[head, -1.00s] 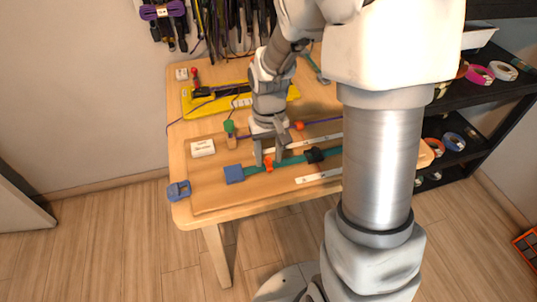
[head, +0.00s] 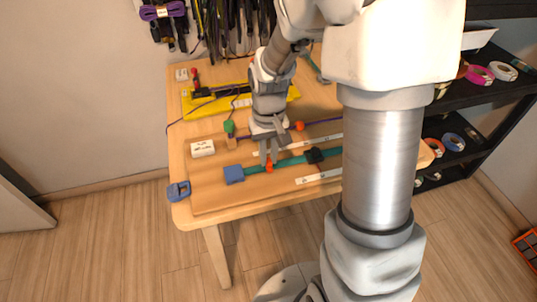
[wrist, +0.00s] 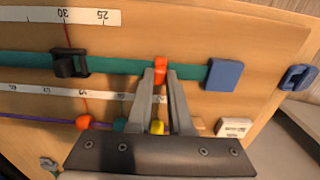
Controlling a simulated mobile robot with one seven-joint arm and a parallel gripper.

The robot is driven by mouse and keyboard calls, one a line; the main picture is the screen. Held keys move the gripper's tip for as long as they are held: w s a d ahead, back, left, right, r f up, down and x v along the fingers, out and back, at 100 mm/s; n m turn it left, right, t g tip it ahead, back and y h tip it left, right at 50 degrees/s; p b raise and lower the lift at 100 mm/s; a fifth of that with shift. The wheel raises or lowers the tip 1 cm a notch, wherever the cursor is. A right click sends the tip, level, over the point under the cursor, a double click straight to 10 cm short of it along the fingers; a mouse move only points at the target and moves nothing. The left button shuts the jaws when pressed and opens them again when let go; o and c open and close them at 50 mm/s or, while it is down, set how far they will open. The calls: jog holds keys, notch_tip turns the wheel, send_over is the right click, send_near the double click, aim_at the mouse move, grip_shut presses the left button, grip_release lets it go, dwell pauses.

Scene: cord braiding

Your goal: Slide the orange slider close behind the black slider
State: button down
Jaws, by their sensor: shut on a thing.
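The orange slider (wrist: 161,70) sits on the green cord (wrist: 120,64), and my gripper (wrist: 161,76) is shut on it. In the head view my gripper (head: 268,163) points down at the orange slider (head: 269,168), whose lower part shows. The black slider (wrist: 69,63) is on the same cord, a clear stretch apart from the orange one. In the head view the black slider (head: 314,155) lies to the right of my gripper. The blue block (wrist: 224,75) holds the cord's end on the other side of the orange slider.
White rulers (wrist: 60,15) lie along both sides of the green cord. A purple cord (wrist: 30,121) with a red-orange bead (wrist: 84,121) runs parallel. A white box (head: 202,148) and a blue clamp (head: 178,190) are at the board's left. The cord between the sliders is clear.

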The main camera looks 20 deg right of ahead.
dwell(0.6)
jog(key=d, duration=0.4)
jog(key=shift+d+p, duration=0.2)
jog(key=shift+p, duration=0.2)
jog(key=c, duration=0.8)
grip_release()
notch_tip(320, 180, up, 18)
jog(key=p, duration=0.5)
jog(key=shift+f, duration=0.25)
